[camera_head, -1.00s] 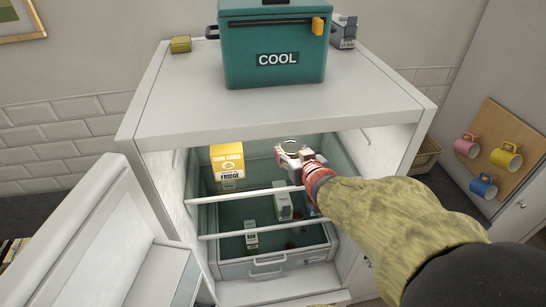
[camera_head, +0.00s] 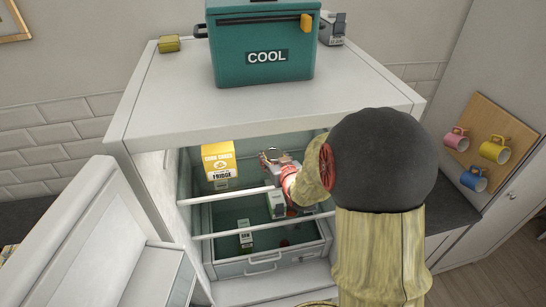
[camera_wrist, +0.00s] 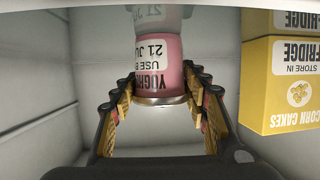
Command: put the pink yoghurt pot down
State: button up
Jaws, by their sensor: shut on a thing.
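The pink yoghurt pot (camera_wrist: 160,65) is between the two fingers of my gripper (camera_wrist: 160,108) in the wrist view, which shows its label upside down. The fingers are shut on its sides. A paler, similar shape meets the pot at the top of that view; I cannot tell whether it is a reflection. In the head view my gripper (camera_head: 274,162) is inside the open fridge, and only the pot's round end seems to show there. I cannot tell whether the pot touches the shelf.
A yellow corn cakes box (camera_head: 218,160) stands left of my gripper, apart from it; it also shows in the wrist view (camera_wrist: 280,85). White shelf bars (camera_head: 225,197) cross the fridge. A drawer below holds cartons (camera_head: 245,235). The open door (camera_head: 75,240) is at the left.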

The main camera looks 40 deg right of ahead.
jog(key=shift+r, duration=0.15)
jog(key=shift+f, duration=0.25)
jog(key=o, duration=1.3)
jog(key=shift+c, duration=0.2)
jog(key=shift+r, duration=0.1)
